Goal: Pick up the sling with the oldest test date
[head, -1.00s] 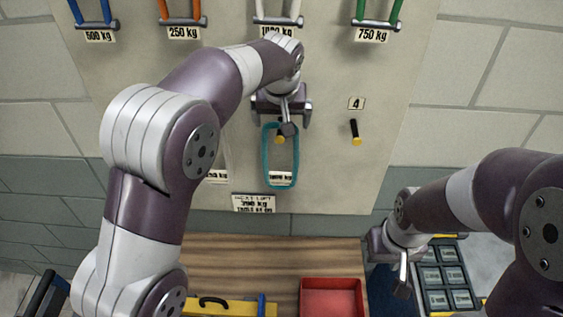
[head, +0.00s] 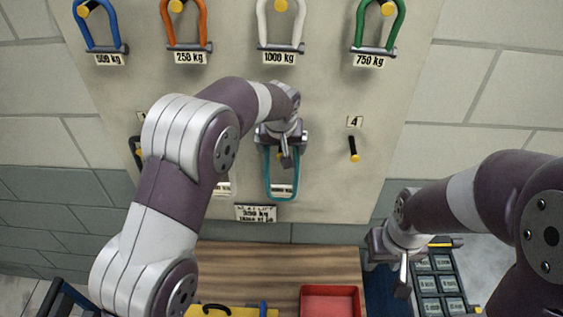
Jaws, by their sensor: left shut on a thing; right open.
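A teal sling (head: 268,182) hangs as a narrow loop against the pale board, with a small white tag low on it that I cannot read. My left gripper (head: 284,156) is at the top of this loop and shut on it; it hides the top of the loop and most of the peg there. Another pale sling tag (head: 222,188) shows low beside my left arm, which hides most of that sling. A dark loop (head: 135,152) shows partly at the arm's left. My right gripper (head: 391,262) is open and empty, low at the right. No test date is legible.
Blue (head: 101,27), orange (head: 186,27), white (head: 280,27) and green (head: 380,27) shackles hang above weight labels. An empty peg (head: 353,150) sits under label 4. A lift sign (head: 256,213) is below. A red tray (head: 330,300) is on the wooden bench (head: 278,265).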

